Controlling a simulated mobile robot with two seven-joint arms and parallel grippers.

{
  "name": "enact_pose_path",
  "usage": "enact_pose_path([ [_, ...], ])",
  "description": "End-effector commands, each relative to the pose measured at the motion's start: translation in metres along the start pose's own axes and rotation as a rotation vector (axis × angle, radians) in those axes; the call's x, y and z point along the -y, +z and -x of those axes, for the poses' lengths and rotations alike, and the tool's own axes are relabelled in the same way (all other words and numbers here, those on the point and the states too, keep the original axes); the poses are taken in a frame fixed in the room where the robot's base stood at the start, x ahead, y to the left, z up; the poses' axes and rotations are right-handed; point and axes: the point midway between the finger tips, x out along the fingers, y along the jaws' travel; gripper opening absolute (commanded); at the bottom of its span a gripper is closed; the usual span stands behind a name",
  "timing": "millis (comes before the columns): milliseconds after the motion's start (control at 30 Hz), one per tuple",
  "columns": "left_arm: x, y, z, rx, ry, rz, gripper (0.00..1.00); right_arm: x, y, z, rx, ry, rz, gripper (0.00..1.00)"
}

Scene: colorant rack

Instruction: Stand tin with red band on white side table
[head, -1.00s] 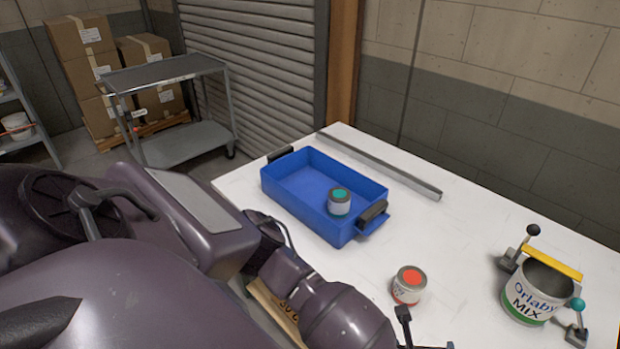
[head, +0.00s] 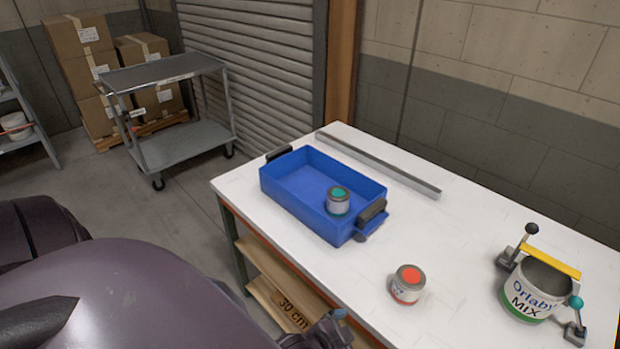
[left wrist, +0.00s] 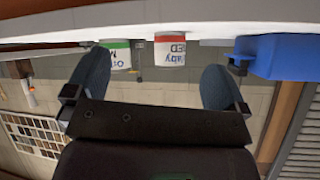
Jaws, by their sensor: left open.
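The tin with the red band (head: 407,287), with a red-orange spot on its lid, stands upright on the white-topped table (head: 470,250) near its front edge. In the left wrist view, which is upside down, the tin (left wrist: 175,50) shows beyond and between my fingers. My left gripper (left wrist: 153,85) is open and empty, apart from the tin. In the head view only a dark part of it with a blue tip shows at the bottom, before the table's front edge; its fingers are mostly hidden or cut off. My right gripper is out of view.
A blue tray (head: 275,183) holds a tin with a teal lid spot (head: 338,200). A green-banded mix can (head: 527,300) stands in a clamp at the right. A grey bar (head: 380,165) lies along the back. A grey trolley (head: 180,145) stands on the floor behind.

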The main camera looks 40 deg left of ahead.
Motion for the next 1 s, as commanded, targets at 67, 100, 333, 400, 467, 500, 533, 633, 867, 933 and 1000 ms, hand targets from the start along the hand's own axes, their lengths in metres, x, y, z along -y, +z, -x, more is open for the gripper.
enact_pose_path([
  [67, 0.025, 0.025, 0.018, 0.001, -0.071, 0.099, 1.00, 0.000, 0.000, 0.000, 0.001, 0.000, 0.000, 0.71],
  [100, 0.036, 0.034, 0.025, -0.003, -0.101, 0.135, 1.00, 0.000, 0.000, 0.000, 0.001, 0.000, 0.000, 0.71],
  [333, 0.064, 0.059, 0.049, -0.015, -0.186, 0.226, 1.00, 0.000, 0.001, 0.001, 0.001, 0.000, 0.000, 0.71],
  [400, 0.065, 0.059, 0.050, -0.016, -0.189, 0.228, 1.00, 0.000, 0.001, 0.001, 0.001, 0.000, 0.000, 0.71],
  [467, 0.065, 0.059, 0.050, -0.016, -0.188, 0.228, 1.00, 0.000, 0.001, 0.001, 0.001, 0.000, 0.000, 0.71],
  [500, 0.065, 0.059, 0.050, -0.016, -0.188, 0.227, 1.00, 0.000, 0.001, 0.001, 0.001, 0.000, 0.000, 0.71],
  [533, 0.065, 0.059, 0.050, -0.016, -0.187, 0.227, 1.00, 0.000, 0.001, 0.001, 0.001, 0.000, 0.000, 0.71],
  [633, 0.065, 0.060, 0.048, -0.017, -0.187, 0.226, 1.00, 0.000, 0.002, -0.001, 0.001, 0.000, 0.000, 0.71],
  [867, 0.065, 0.059, 0.049, -0.016, -0.186, 0.225, 1.00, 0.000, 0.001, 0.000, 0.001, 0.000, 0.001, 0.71],
  [933, 0.065, 0.059, 0.049, -0.016, -0.186, 0.225, 1.00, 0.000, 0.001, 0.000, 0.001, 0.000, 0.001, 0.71],
  [1000, 0.065, 0.059, 0.049, -0.016, -0.186, 0.224, 1.00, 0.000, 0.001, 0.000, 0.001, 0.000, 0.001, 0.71],
])
